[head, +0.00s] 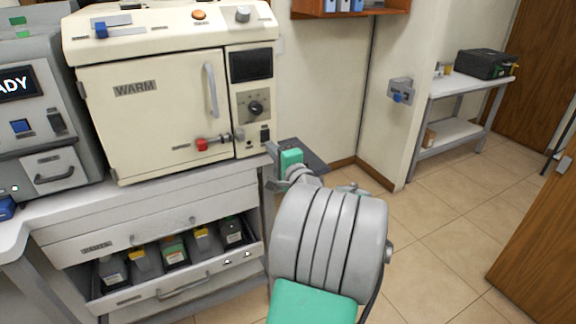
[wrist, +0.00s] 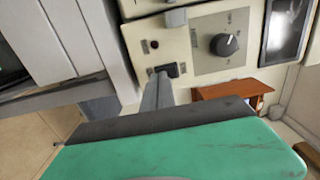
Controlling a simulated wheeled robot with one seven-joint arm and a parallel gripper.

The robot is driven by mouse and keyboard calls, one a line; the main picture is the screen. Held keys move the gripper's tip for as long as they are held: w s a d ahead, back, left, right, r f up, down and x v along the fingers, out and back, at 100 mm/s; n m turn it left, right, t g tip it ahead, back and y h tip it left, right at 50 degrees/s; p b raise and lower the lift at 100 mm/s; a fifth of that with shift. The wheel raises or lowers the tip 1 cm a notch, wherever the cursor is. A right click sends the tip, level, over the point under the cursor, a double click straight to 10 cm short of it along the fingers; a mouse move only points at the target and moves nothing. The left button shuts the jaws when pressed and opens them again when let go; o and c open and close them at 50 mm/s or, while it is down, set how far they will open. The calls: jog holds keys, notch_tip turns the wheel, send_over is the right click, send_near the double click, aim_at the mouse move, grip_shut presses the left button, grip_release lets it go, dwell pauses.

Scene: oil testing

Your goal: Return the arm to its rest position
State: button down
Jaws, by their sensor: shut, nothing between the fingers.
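My gripper (head: 271,150) is beside the lower right corner of the cream oven marked WARM (head: 150,115), in front of the wall. Its narrow grey fingers are together with nothing held between them. In the wrist view my gripper (wrist: 159,88) points toward the oven's control panel (wrist: 212,45), close to a black switch; I cannot tell whether it touches. My arm reaches up from the bottom of the head view, and its thick grey links hide part of the floor. The oven door is closed.
Below the oven, an open drawer (head: 175,290) holds several bottles with dark and yellow tops. A grey machine (head: 40,110) stands at left. Tiled floor (head: 445,225) is clear there.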

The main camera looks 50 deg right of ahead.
jog(key=d+v, duration=0.1)
jog(key=v, duration=1)
jog(key=w+a+f+n+g+y+p, duration=0.1)
jog(key=w+a+n+g+y+p, duration=0.4)
jog(key=a, duration=0.6)
jog(key=w+a+f+n+g+y+p, duration=0.2)
jog(key=w+a+n+y+p, duration=0.1)
jog(key=a+n, duration=0.65)
jog(key=s+a+r+n+g+p, duration=0.2)
jog(key=s+a+n+g+p, duration=0.1)
jog(key=s+a, duration=0.3)
jog(key=s+a+r+n+g+h+p, duration=0.1)
jog(key=s+a+r+n+g+p, duration=0.1)
jog(key=s+a, duration=0.4)
jog(key=a+n+g+p, duration=0.1)
jog(key=a+n, duration=0.1)
jog(key=a, duration=0.1)
jog(key=shift+n+g, duration=0.35)
jog(key=shift+g, duration=0.05)
